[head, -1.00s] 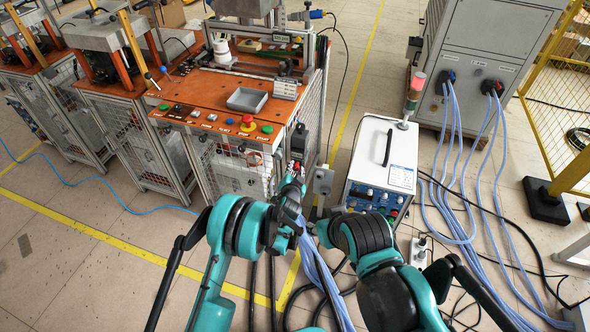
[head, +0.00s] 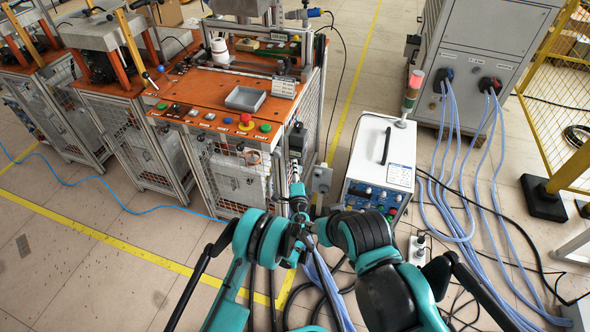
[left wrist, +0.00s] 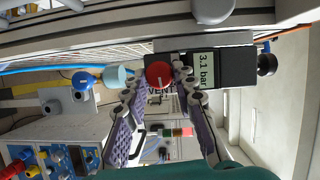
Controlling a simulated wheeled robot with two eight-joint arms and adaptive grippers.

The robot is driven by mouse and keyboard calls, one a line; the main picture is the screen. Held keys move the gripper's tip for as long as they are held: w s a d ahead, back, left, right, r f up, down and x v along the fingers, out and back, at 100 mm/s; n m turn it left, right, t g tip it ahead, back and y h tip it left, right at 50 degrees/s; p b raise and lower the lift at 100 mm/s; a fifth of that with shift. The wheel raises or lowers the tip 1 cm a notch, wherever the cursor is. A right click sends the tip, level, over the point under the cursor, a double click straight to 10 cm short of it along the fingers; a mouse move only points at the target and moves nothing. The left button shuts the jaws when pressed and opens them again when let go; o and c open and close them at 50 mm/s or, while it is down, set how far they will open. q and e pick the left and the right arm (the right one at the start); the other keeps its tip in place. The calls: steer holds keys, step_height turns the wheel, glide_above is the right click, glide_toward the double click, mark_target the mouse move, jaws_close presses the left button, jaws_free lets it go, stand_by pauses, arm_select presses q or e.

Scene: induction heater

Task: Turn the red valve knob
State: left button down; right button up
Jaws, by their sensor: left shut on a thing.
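The red valve knob (left wrist: 158,74), with a white mark on its face, shows in the left wrist view beside a black gauge unit (left wrist: 208,69) whose display reads 3.1 bar. My left gripper (left wrist: 157,84) has a finger on each side of the knob and is shut on it. In the head view my left gripper (head: 296,181) reaches the right side of the orange-topped workstation, and the knob is hidden there. My right arm bends in from the right, with its end near the left forearm; its fingers cannot be made out.
The orange-topped workstation (head: 214,88) carries a grey tray (head: 245,99) and a red mushroom button (head: 245,119). A white heater unit (head: 380,160) stands to the right of my left gripper. Blue cables and black hoses run down to the floor. Open floor lies at the left.

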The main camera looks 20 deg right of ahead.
arm_select(q)
steer(key=shift+m, duration=0.5)
steer(key=shift+f+t, duration=0.1)
steer(key=shift+t, duration=0.2)
steer(key=c, duration=1.2)
jaws_free()
